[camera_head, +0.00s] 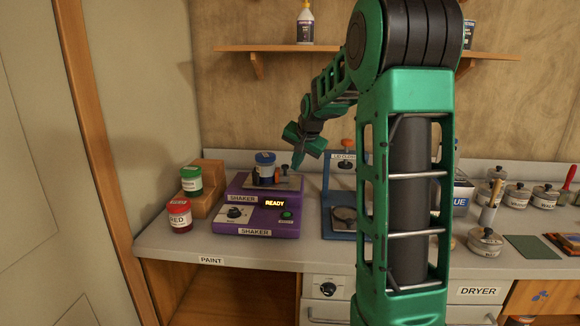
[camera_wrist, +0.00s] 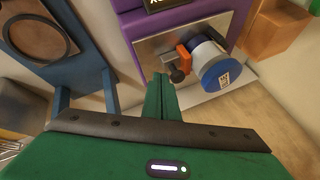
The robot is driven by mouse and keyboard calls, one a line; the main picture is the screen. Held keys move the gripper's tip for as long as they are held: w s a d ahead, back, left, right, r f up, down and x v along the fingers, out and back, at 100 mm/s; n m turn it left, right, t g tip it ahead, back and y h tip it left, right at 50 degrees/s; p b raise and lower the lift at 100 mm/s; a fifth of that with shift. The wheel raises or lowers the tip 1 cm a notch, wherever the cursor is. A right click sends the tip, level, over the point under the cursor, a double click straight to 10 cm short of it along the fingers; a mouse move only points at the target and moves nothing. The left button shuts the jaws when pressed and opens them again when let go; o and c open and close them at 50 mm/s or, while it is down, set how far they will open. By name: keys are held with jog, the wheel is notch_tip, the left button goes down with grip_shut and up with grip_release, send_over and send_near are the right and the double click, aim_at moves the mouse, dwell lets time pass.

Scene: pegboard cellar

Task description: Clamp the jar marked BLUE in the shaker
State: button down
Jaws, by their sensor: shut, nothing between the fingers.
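The purple shaker (camera_head: 232,188) stands on the counter at the left, with a lit READY sign (camera_head: 275,203) and a green button on its front. A jar with a blue lid (camera_head: 265,158) stands on the shaker's metal plate; it also shows in the wrist view (camera_wrist: 218,73), its lettering too small to read. An orange clamp piece (camera_wrist: 184,55) with a dark knob (camera_wrist: 177,76) is beside the jar; I cannot tell whether it presses on it. My gripper (camera_head: 297,167) is shut and empty, just right of the knob in the head view. Its closed fingers (camera_wrist: 160,88) appear apart from the knob.
A red-lidded jar (camera_head: 180,216) and a green-lidded jar (camera_head: 191,181) stand left of the shaker, the green one on a wooden step (camera_head: 207,176). A blue lid-closing machine (camera_head: 328,205) stands close on the right. Small pots (camera_head: 486,242) and a brush holder are farther right.

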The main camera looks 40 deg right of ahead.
jog(key=s+d+v, duration=0.1)
jog(key=v, duration=0.9)
jog(key=shift+s, duration=0.2)
jog(key=shift+a+r, duration=0.1)
jog(key=s+a+f+n+g, duration=0.2)
jog(key=s+a+f, duration=0.3)
jog(key=s, duration=0.6)
jog(key=s+a+f+n+g+y, duration=0.1)
jog(key=s+a+f, duration=0.4)
jog(key=s, duration=0.6)
jog(key=s+a+f+n+g+y, duration=0.1)
jog(key=s+a+f+n+g, duration=0.2)
jog(key=s, duration=0.9)
jog(key=a+f, duration=0.3)
jog(key=f, duration=0.1)
jog(key=shift+f+g, duration=0.3)
jog(key=shift+a, duration=0.1)
jog(key=shift+w+f, duration=0.25)
jog(key=shift+w, duration=0.35)
